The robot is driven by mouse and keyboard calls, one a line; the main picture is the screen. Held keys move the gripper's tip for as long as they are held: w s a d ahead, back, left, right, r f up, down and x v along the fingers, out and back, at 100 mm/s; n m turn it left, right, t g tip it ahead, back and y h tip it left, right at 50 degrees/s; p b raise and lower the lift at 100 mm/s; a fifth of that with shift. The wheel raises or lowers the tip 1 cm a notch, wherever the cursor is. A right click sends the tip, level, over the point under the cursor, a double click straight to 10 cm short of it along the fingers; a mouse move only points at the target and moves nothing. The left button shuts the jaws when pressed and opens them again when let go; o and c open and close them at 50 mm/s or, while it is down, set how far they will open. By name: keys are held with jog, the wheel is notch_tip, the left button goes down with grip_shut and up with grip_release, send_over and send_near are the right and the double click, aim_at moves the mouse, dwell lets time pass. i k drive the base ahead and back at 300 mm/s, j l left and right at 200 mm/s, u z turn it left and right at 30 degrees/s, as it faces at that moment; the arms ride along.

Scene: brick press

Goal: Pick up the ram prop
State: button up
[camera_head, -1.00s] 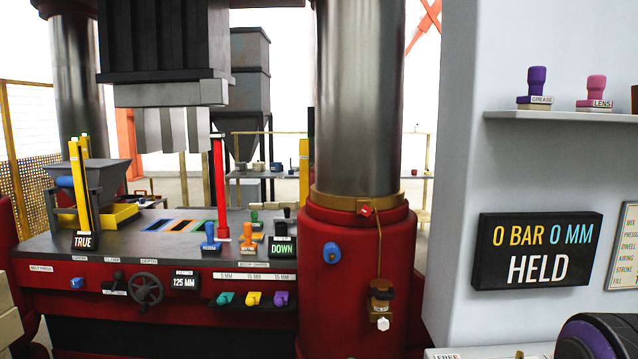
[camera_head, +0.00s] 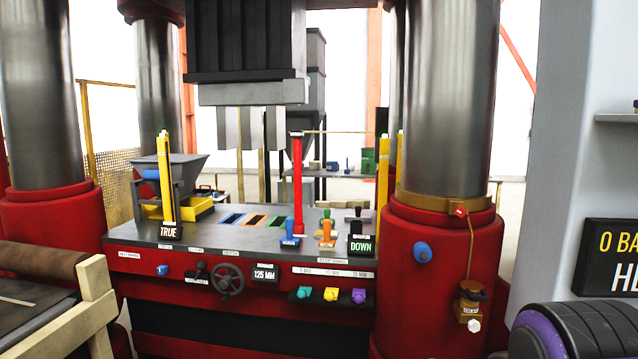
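My gripper is not in view; only a dark, purple-banded rounded part of my arm shows at the lower right, well away from the post.
Yellow posts (camera_head: 164,180) flank the table at left and more (camera_head: 384,185) at right. A thick column (camera_head: 448,100) rises at right. A roller bench (camera_head: 50,270) is at lower left.

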aim_at(297, 136)
jog(key=i+j+u, duration=0.1)
jog(key=j+u, duration=0.25)
jog(key=i+j+z, duration=0.3)
jog(key=i+j, duration=0.35)
jog(key=i+j+z, duration=0.3)
jog(key=i+j, duration=0.45)
jog(key=j, duration=0.1)
